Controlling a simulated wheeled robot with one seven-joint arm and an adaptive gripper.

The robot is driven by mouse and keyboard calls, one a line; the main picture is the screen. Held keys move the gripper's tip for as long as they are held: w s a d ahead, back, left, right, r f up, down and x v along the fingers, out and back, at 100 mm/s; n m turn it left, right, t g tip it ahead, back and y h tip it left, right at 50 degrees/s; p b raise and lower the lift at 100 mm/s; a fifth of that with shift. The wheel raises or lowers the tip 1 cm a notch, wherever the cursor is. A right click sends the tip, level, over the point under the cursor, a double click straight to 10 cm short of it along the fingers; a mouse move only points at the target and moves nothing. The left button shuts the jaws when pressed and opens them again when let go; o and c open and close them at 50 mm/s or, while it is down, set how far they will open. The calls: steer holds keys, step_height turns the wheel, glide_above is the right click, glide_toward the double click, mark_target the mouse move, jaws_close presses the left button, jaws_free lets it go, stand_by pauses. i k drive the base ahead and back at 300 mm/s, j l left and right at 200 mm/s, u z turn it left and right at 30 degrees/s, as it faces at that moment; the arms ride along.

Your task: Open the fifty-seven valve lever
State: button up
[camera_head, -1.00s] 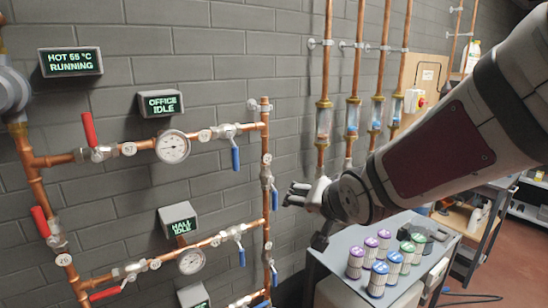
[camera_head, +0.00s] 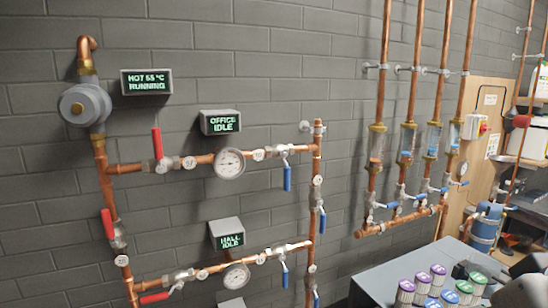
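A red valve lever (camera_head: 157,143) stands upright, across the horizontal copper pipe of the office branch. A round tag (camera_head: 189,162) sits just right of its valve body; its number may be 57 but is too small to read surely. A second red lever (camera_head: 108,224) lies nearly along the vertical pipe at the left. A third red lever (camera_head: 155,297) lies nearly along the hall branch pipe. Blue levers hang down on the right ends of the office branch (camera_head: 287,178) and hall branch (camera_head: 284,277). My gripper is out of view; only part of my arm shows at the lower right corner.
Displays read HOT 55 °C RUNNING (camera_head: 147,82), OFFICE IDLE (camera_head: 220,122) and HALL IDLE (camera_head: 227,233). A round gauge (camera_head: 229,163) is on the office pipe. A grey table (camera_head: 385,284) with several coloured-capped cylinders stands lower right. The space before the left pipes looks clear.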

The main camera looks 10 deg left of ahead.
mark_target(160, 169)
steer(key=u, duration=1.2)
